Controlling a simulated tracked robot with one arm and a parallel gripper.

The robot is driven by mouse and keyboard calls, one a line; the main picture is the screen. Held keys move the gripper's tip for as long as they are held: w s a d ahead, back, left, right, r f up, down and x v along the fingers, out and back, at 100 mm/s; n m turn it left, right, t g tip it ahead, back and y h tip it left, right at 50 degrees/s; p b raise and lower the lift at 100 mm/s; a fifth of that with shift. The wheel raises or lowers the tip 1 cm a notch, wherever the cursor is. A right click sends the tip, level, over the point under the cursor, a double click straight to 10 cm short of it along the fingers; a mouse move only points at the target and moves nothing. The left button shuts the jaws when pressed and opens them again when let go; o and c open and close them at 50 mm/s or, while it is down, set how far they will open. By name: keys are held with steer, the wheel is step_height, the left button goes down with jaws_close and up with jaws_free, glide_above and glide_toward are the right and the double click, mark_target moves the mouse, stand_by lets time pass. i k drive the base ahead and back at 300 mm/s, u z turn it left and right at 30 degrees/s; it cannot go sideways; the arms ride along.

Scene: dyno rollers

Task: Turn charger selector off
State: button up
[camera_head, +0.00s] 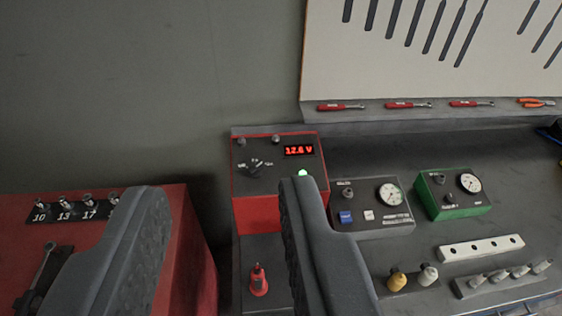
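The charger is the red box (257,211) with a dark top panel on the bench. Its red display reads 12.6 V (299,150), and a green light (303,173) glows below it. The selector knob (252,172) sits on the left of the panel, with small markings around it too small to read surely. My gripper (220,200) is open, its two dark fingers spread in the foreground. The right finger overlaps the charger's lower right part; the left one is over the red cabinet.
A grey gauge box (372,222) and a green gauge box (452,205) stand right of the charger. A red bottle (259,280) stands in front of it. A red cabinet (190,240) with numbered sockets is at left.

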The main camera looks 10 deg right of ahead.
mark_target(255, 172)
steer(key=z, duration=0.1)
steer(key=i, duration=0.85)
steer(key=z, duration=0.45)
